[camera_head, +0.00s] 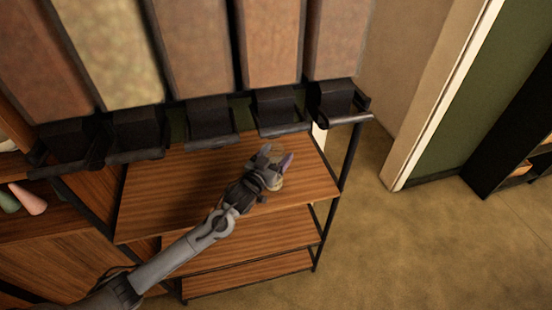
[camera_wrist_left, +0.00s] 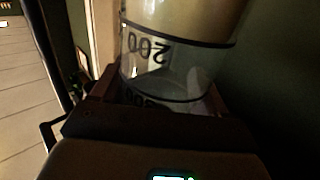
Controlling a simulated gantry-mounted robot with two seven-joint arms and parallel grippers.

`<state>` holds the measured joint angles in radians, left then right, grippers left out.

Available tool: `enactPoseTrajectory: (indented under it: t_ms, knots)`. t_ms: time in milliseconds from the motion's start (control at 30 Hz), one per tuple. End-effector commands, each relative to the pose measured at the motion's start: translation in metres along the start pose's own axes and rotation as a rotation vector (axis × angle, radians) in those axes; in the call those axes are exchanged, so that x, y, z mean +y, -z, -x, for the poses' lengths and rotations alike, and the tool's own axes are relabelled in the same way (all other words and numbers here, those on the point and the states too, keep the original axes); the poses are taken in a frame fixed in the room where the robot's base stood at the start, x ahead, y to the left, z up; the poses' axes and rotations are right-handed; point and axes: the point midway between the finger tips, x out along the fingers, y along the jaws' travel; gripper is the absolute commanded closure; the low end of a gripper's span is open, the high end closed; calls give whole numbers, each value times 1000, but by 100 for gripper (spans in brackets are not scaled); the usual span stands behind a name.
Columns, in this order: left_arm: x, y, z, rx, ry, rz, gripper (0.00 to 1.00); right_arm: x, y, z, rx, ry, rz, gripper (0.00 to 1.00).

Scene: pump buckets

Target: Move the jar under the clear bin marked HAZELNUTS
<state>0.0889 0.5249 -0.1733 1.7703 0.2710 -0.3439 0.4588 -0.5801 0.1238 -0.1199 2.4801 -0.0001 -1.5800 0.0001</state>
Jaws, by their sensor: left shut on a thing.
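My left gripper (camera_head: 272,162) is shut on the jar, above the right part of the wooden shelf (camera_head: 150,205) and in front of the dispensers. In the left wrist view, the clear jar (camera_wrist_left: 185,75) stands between the dark fingers, with black bands and the digits 200 on its side. A yellowish tan area shows in its upper part; I cannot tell whether that is contents. In the head view the gripper mostly hides the jar. Several clear bins (camera_head: 190,45) with brown or tan contents hang above the shelf. No bin label is readable, so I cannot tell which is HAZELNUTS.
Black dispenser spouts (camera_head: 210,125) hang in a row under the bins, close above the shelf. A black rack post (camera_head: 349,155) stands at the right. Lower shelves (camera_head: 250,270) lie below. Pink and green items (camera_head: 30,198) sit at far left. The floor at right is clear.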

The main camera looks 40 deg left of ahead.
Motion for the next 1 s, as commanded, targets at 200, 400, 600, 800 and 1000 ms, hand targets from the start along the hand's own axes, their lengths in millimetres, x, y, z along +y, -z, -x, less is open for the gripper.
enactPoseTrajectory:
  t_ms: [200, 400, 600, 800, 1000]
  knots:
    - [0, -12, 0, 4, 0, 0, 96, -1, 0, -1, 1, 4, -5, 57]
    - [0, -12, 0, 4, 0, 1, 96, -2, 0, -1, 1, 6, -7, 57]
    - [0, -16, 0, 1, 0, 0, 14, -2, 0, -1, 1, 6, -7, 57]
    - [0, -16, 0, 1, 0, 0, 0, -1, 0, -1, 1, 4, -5, 57]
    - [0, -15, 0, 1, 0, 0, 0, 0, 0, -1, 0, 0, 1, 57]
